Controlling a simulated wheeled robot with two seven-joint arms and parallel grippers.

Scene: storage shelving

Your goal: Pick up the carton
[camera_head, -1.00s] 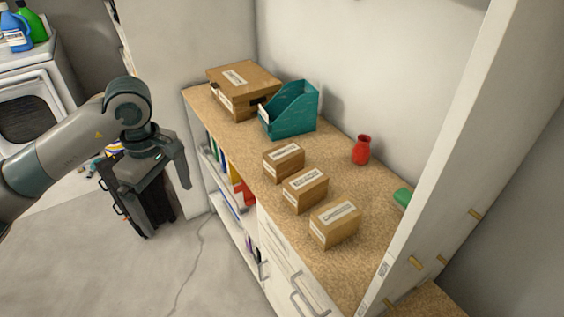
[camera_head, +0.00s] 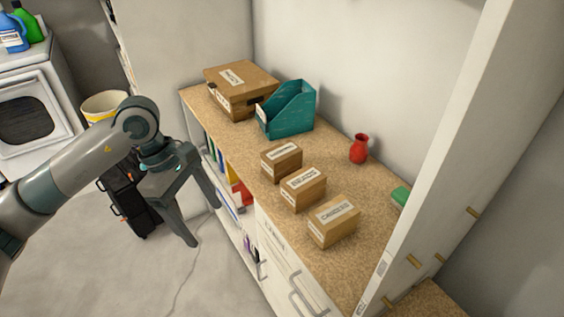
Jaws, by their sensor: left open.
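Three small brown cartons with white labels stand in a row on the cork-like shelf top: a rear one (camera_head: 282,163), a middle one (camera_head: 303,190) and a front one (camera_head: 333,223). A larger lidded cardboard box (camera_head: 240,90) sits at the far left end. I cannot tell which one the task means. My left gripper (camera_head: 203,224) is open and empty, fingers pointing down, in front of the shelf unit and left of the cartons, touching none of them. My right gripper is not in view.
A teal file holder (camera_head: 288,110) stands beside the large box. A red vase (camera_head: 359,149) and a green object (camera_head: 400,196) are behind the small cartons. A white upright panel (camera_head: 436,150) bounds the right side. A black case (camera_head: 128,200) stands on the floor at left.

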